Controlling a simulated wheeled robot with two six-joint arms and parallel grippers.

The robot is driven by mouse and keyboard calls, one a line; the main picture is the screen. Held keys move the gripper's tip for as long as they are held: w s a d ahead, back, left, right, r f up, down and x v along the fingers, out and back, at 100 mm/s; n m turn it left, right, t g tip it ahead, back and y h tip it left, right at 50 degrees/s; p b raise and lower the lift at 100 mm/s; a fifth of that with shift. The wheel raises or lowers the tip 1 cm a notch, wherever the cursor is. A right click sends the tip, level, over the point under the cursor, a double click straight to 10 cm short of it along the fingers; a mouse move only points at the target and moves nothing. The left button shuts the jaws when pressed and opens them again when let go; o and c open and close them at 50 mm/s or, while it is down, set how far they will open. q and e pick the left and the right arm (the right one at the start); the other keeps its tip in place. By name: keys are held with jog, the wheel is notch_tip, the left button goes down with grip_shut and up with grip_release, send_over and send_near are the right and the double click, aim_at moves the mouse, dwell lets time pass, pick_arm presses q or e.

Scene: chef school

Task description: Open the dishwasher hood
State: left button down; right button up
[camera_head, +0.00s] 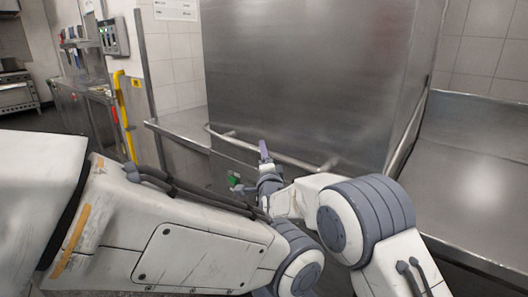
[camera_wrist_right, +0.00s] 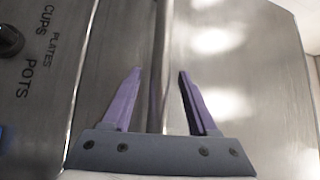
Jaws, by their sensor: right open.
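The dishwasher hood (camera_head: 305,75) is a large stainless-steel box in the middle of the head view, and it looks lowered. Its handle (camera_head: 300,162) is a metal bar running along the hood's lower front. My right gripper (camera_head: 264,152) is at the bar, its purple fingers partly hidden. In the right wrist view, my right gripper (camera_wrist_right: 160,72) is open, with the handle bar (camera_wrist_right: 163,40) running between its two fingers and a gap visible on each side. My left gripper does not show.
A steel counter (camera_head: 475,180) extends to the right, and a narrower steel ledge (camera_head: 185,125) to the left. The wrist view shows a dark knob (camera_wrist_right: 10,40) beside CUPS, PLATES and POTS labels. A yellow rail (camera_head: 124,115) stands farther left.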

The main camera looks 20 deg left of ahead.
jog(key=shift+w+a+r, duration=0.1)
jog(key=shift+w+a, duration=0.05)
jog(key=shift+w, duration=0.3)
grip_shut()
dwell(1.2)
